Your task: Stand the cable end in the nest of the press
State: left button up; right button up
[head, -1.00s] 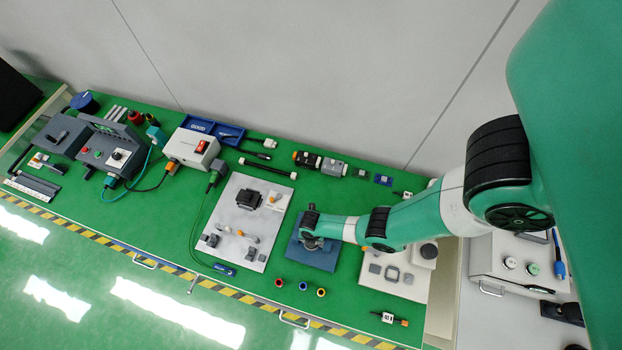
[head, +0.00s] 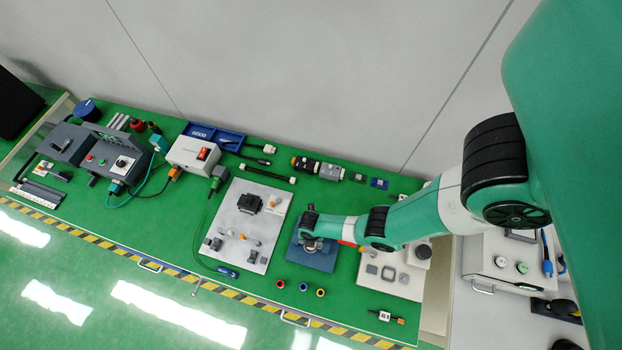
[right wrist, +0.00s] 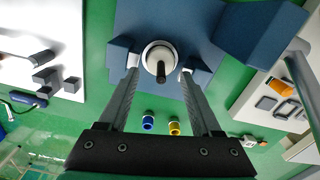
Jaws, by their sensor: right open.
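The press is a blue-grey block on a flat base (head: 318,262), right of the white fixture board in the head view. It also fills the top of the right wrist view (right wrist: 205,22). My right gripper (right wrist: 160,66) is open over the base, one fingertip on each side of a round white piece (right wrist: 152,57) with a dark pin at its centre. I cannot tell whether this piece is the cable end standing in the nest or the nest itself. The fingertips look slightly apart from it. In the head view my right arm hides most of this spot. My left gripper is not in view.
A white board (head: 273,228) with small fixtures lies left of the press, and a pale plate (head: 405,289) with grey blocks lies right. Red, blue and yellow rings (head: 303,287) lie in front. Green mat between them is free.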

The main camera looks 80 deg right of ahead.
notch_tip(320, 180, up, 4)
jog(key=shift+f+p, duration=0.2)
jog(key=shift+p, duration=0.9)
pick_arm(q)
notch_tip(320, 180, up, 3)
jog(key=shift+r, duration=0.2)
pick_arm(e)
jog(key=shift+f, duration=0.1)
